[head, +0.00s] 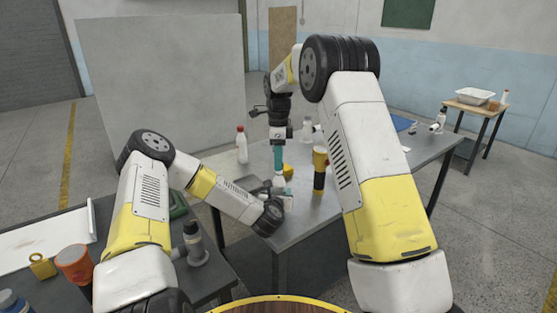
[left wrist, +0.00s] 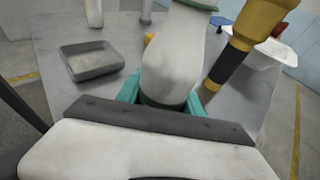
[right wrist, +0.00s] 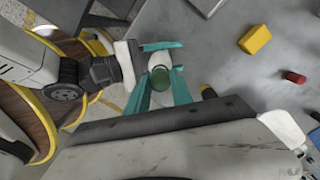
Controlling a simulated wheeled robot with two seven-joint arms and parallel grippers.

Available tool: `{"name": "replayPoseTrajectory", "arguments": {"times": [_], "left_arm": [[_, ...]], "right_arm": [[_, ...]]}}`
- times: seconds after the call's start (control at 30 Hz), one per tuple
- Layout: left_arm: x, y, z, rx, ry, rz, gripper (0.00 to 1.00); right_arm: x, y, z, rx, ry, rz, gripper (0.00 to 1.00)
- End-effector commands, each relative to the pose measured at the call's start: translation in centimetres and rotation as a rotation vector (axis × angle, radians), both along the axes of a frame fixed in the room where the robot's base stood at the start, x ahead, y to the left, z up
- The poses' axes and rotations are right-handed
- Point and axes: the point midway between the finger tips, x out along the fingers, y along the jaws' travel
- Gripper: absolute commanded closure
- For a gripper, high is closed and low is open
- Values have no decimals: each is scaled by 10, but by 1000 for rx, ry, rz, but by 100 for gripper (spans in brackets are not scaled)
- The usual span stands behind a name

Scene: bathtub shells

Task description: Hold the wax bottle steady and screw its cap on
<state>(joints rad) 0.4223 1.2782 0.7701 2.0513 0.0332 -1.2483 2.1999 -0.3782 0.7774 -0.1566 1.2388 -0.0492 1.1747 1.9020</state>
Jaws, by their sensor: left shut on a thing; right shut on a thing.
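The white wax bottle (head: 280,184) stands upright near the table's front edge; its pale body fills the middle of the left wrist view (left wrist: 175,55). My left gripper (head: 283,197) is shut around the bottle's lower part, with its teal fingers (left wrist: 165,100) on either side. The green cap (right wrist: 160,80) is between the teal fingers of my right gripper (right wrist: 162,72), which points down from above in the head view (head: 278,160). The cap's green edge shows at the bottle's top in the left wrist view (left wrist: 200,4). I cannot tell how far the cap is threaded.
A yellow-and-black tool (head: 320,172) stands close to the right of the bottle. A grey tray (left wrist: 92,60) and a red-capped bottle (head: 242,148) are to the left. A yellow block (right wrist: 255,39) and a small red cylinder (right wrist: 295,77) lie nearby.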

Motion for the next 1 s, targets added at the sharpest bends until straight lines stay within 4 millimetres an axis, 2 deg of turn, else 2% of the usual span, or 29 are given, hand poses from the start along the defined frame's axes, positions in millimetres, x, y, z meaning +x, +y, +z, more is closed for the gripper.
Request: {"name": "replayPoseTrajectory", "arguments": {"times": [0.87,1.0], "left_arm": [[0,0,0,0,-1,0,100],[0,0,0,0,-1,0,100]], "right_arm": [[0,0,-11,0,-1,-1,100],[0,0,-11,-2,-1,-75,100]]}}
